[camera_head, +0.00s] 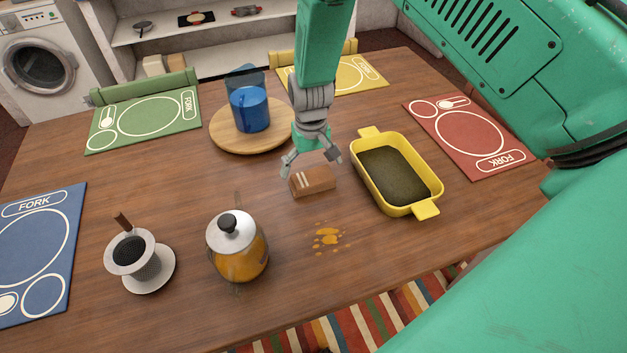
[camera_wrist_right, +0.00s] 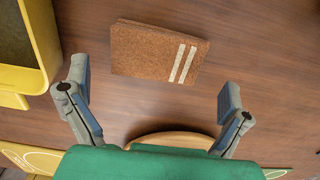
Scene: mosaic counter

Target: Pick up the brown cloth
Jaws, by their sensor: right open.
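The brown cloth (camera_head: 314,181) is a small folded block with two pale stripes, lying on the wooden table near the middle. In the right wrist view the cloth (camera_wrist_right: 158,52) lies ahead of the fingertips, with bare table around it. My right gripper (camera_head: 312,164) is above the cloth with its fingers spread. In the wrist view the right gripper (camera_wrist_right: 155,92) is open and empty, its fingers to either side of the cloth's near edge. My left gripper is not in view.
A yellow baking dish (camera_head: 428,209) stands close right of the cloth. Behind it, blue cups (camera_head: 249,110) stand on a round board (camera_head: 222,137). A glass pot (camera_head: 238,252) and a coffee dripper (camera_head: 133,254) stand front left. An orange spill (camera_head: 327,237) lies in front of the cloth.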

